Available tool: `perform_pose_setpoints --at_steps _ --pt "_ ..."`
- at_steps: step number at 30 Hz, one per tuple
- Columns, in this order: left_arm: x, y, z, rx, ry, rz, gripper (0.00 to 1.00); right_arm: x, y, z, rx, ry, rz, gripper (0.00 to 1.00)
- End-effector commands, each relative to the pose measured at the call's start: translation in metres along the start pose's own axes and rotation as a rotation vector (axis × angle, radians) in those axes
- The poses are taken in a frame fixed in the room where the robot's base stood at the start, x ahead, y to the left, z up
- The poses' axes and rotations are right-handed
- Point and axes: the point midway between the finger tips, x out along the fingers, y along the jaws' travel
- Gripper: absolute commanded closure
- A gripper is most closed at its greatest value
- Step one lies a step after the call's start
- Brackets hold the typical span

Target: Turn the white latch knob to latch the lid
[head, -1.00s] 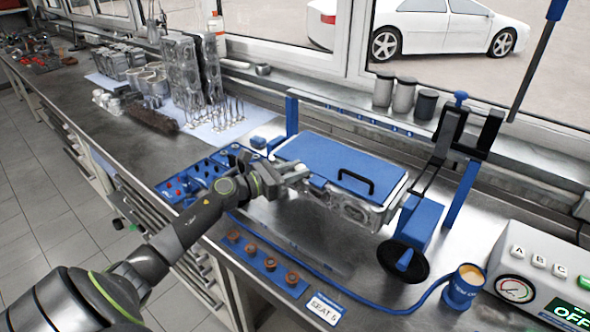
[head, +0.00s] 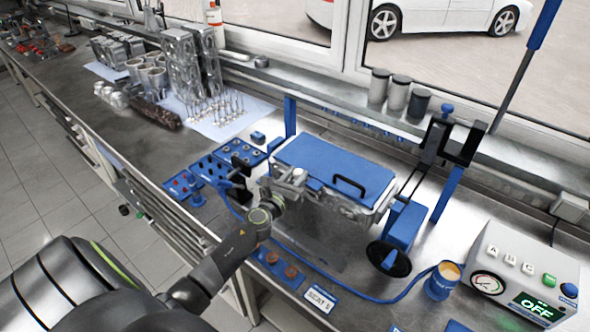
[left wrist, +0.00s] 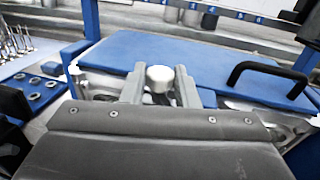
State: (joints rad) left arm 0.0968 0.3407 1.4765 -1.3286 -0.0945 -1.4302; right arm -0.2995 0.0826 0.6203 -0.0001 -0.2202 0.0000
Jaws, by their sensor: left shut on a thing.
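The blue lid (head: 335,167) with a black handle (head: 350,186) lies flat on the metal engine block (head: 352,212). In the left wrist view the lid (left wrist: 200,68) fills the upper middle, with its handle (left wrist: 268,78) at the right. The white latch knob (left wrist: 160,78) is at the lid's near edge, between my left gripper's fingers. My left gripper (left wrist: 158,88) is shut on the knob; it also shows in the head view (head: 296,176) at the lid's left front corner, where it hides the knob. My right gripper is not in view.
A blue frame with a black handwheel (head: 388,258) stands right of the block. A blue cup (head: 441,282) and a control box reading OFF (head: 528,290) are farther right. Blue trays (head: 200,172) lie left of the block. A blue hose crosses the bench front.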

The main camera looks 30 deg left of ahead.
Motion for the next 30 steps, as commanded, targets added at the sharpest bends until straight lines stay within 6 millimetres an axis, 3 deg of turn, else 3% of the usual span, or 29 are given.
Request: perform_pose_setpoints --at_steps 13,30 --pt "0.002 -0.006 -0.001 -0.02 0.0 0.253 0.96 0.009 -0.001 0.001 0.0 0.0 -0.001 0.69" --pt "0.006 -0.012 -0.003 -0.049 -0.01 0.725 0.96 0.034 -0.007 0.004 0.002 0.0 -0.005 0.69"
